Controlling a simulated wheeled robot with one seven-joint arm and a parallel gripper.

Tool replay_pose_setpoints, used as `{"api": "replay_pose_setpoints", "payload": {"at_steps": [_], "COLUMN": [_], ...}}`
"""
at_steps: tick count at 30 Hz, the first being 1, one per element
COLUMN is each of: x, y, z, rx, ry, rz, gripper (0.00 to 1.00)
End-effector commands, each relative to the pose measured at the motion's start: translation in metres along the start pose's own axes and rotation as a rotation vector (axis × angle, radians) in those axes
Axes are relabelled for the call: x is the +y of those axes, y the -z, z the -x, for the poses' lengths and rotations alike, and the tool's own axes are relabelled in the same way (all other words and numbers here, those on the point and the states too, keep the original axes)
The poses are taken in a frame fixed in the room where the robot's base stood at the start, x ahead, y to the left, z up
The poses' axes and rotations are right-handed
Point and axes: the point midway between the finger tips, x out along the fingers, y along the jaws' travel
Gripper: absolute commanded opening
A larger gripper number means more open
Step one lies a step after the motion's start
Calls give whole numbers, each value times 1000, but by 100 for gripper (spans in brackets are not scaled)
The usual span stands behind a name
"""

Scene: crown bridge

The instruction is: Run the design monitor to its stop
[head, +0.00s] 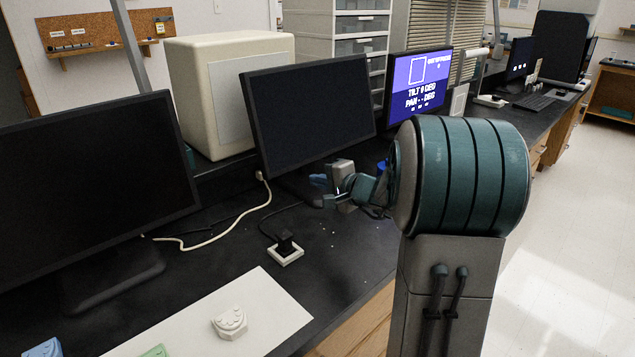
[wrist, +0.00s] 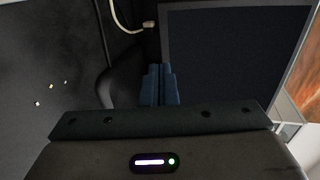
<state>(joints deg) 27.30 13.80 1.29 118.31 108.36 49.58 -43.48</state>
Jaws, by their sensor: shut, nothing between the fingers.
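A black-framed monitor with a dark screen (head: 310,112) stands in the middle of the bench, its face turned toward me; I take it for the design monitor. It also shows in the wrist view (wrist: 235,55), close beyond the fingers. My gripper (head: 321,182) is below its lower edge in the head view. In the wrist view the two blue fingers (wrist: 160,84) are together and empty, overlapping the monitor's edge in the picture. I cannot tell whether they touch it. My arm hides part of the bench to the right.
A lit blue screen (head: 418,88) behind reads tilt 9 degrees, pan dashes. Another dark monitor (head: 85,190) stands at left. A cream box (head: 215,95) is behind. A cabled black plug sits on a white block (head: 285,254). A white mat (head: 265,305) holds a pale cast (head: 229,323).

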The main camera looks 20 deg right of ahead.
Motion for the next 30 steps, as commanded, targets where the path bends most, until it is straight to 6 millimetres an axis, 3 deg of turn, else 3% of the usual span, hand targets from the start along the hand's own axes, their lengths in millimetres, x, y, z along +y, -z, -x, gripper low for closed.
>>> {"api": "replay_pose_setpoints", "payload": {"at_steps": [9,15,21,30], "x": [1,0,0,0], "y": [-1,-1,-1,-1], "z": [-70,-97,-108,-109], "rx": [-4,-3,-1,-1], "ry": [-2,-1,-1,-1], "rz": [-1,0,-1,0], "gripper": [0,0,0,0]}}
